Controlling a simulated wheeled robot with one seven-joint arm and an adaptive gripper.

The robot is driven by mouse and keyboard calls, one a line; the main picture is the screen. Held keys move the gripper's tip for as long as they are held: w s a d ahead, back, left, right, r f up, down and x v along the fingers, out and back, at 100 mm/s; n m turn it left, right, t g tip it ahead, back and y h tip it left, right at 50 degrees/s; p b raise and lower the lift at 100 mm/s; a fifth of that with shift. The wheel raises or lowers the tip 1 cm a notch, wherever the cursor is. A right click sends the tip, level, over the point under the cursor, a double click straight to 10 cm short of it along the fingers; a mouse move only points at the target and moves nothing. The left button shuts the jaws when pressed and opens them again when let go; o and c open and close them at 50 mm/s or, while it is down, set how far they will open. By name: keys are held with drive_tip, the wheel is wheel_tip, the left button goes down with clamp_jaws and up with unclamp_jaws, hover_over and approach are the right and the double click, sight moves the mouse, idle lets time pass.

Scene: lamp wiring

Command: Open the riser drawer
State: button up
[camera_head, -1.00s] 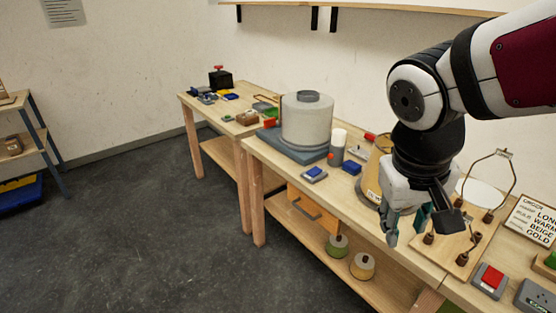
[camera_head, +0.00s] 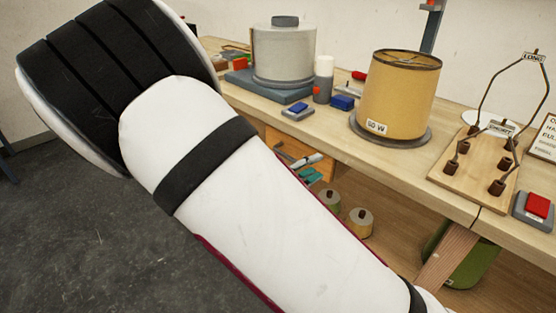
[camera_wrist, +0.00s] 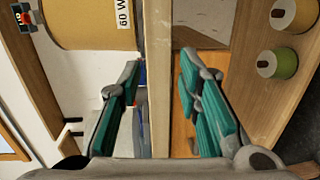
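The drawer is the orange-brown wooden box under the bench top; part of its front (camera_head: 283,142) shows beside my arm in the head view. In the wrist view a strip of orange wood (camera_wrist: 181,118) shows beside the bench edge, behind one finger. I cannot make out its handle clearly now. My gripper (camera_head: 305,168) is in front of the drawer, partly hidden by my forearm. In the wrist view my gripper (camera_wrist: 160,78) is open, with its teal-padded fingers apart and nothing held between them. The bench's front edge (camera_wrist: 159,50) lies beyond the gap between them.
A tan shade (camera_head: 400,95) marked 60 W stands on the bench (camera_head: 455,205) above. A green spool (camera_head: 329,199) and a tan spool (camera_head: 359,222) sit on the lower shelf. A wire-frame board (camera_head: 475,170) is at the right. My arm covers much of the left.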

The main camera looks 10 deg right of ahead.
drive_tip(key=w+a+f+n+t+y+b, duration=0.3)
drive_tip(key=w+a+f+n+t+b, duration=0.3)
drive_tip(key=a+f+t, duration=0.3)
drive_tip(key=shift+g, duration=0.4)
drive_tip(key=b+x, duration=0.1)
drive_tip(key=x, duration=0.3)
drive_tip(key=f+b+x, duration=0.1)
drive_tip(key=x, duration=0.3)
drive_tip(key=w+a+b+x, duration=0.1)
drive_tip(key=x, duration=0.4)
drive_tip(key=shift+f, duration=0.2)
drive_tip(key=shift+s, duration=0.1)
clamp_jaws()
